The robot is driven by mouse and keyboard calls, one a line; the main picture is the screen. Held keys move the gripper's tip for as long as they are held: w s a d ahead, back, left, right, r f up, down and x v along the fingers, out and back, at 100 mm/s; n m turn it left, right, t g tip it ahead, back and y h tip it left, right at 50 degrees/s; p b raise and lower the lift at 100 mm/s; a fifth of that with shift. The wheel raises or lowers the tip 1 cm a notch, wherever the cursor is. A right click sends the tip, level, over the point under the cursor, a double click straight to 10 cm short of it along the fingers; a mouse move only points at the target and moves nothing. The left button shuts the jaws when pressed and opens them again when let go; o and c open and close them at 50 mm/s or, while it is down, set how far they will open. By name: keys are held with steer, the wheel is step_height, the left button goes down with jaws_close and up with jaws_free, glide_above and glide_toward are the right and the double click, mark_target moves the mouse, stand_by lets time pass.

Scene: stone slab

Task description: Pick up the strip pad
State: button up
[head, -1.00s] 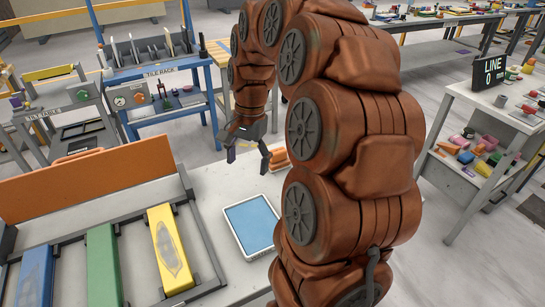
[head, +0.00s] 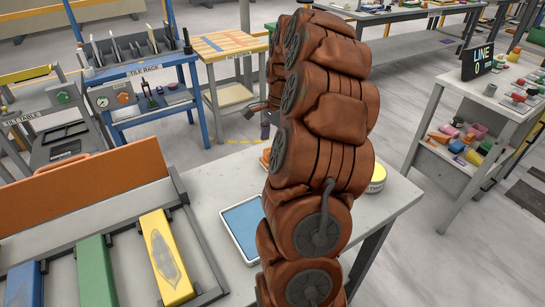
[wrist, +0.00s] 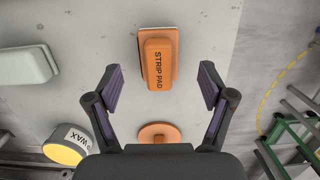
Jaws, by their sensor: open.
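The strip pad (wrist: 158,62) is an orange block with "STRIP PAD" lettering, lying on the grey slab in the wrist view. My gripper (wrist: 160,85) is open above it, with one finger to each side of the pad and clear space between. The fingers do not touch the pad. In the head view a small orange edge of the strip pad (head: 266,158) shows beside my arm, which hides most of it. My gripper is mostly hidden there behind my arm.
In the wrist view a round orange object (wrist: 159,133) lies below the pad. A yellow-topped wax tin (wrist: 68,147) and a pale block (wrist: 28,65) are to the left. A blue-topped tray (head: 246,226) and a rack of coloured bars (head: 165,256) share the worktop in the head view.

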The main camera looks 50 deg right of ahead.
steer(key=f, duration=0.1)
steer(key=f+p, duration=0.1)
steer(key=f, duration=0.3)
steer(key=shift+a, duration=0.25)
steer(key=shift+r, duration=0.1)
steer(key=c, duration=1.3)
steer(key=shift+r, duration=0.1)
step_height(320, 180, up, 10)
steer(key=shift+f+b, duration=0.1)
steer(key=shift+b, duration=0.7)
steer(key=o, duration=0.5)
steer(key=c, duration=0.3)
